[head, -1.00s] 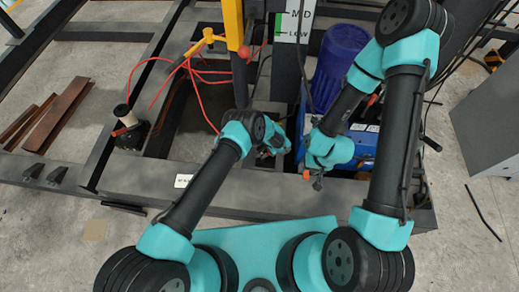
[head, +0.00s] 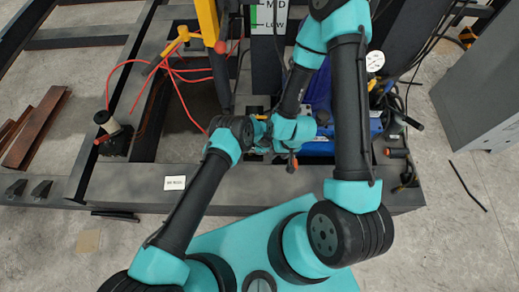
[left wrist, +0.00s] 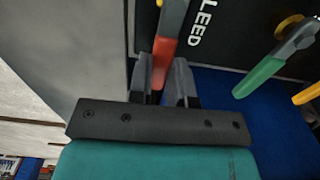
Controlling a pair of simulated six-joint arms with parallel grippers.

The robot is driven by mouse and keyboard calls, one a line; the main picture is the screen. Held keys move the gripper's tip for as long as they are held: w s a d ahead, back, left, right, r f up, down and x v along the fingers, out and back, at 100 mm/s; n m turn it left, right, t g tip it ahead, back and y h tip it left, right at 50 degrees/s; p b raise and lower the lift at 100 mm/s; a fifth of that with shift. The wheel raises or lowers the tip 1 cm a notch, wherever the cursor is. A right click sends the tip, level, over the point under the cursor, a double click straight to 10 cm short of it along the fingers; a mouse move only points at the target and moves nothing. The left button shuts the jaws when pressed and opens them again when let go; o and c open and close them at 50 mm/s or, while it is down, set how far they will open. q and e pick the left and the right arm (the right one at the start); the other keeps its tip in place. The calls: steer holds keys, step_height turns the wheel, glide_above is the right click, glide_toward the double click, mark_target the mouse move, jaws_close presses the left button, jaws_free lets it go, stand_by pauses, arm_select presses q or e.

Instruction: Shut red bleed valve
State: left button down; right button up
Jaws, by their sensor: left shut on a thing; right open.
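The red-handled bleed valve lever (left wrist: 163,58) shows at the top middle of the left wrist view, with a grey metal shank and red grip beside a black panel reading "LEED". My left gripper (left wrist: 162,88) has its two fingers on either side of the red grip, shut on it.
A green-handled lever (left wrist: 258,77) and a yellow handle (left wrist: 307,94) sit right of the red one. A blue machine (head: 322,145) stands behind my right wrist. Red hoses (head: 150,64) hang from a yellow post (head: 207,20) at left. A grey cabinet (head: 475,100) stands right.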

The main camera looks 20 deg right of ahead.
arm_select(q)
steer(key=shift+s, duration=0.1)
steer(key=c, duration=1)
jaws_free()
steer(key=shift+c, duration=0.2)
steer(key=shift+r, duration=0.1)
step_height(320, 180, up, 17)
steer(key=shift+r, duration=0.1)
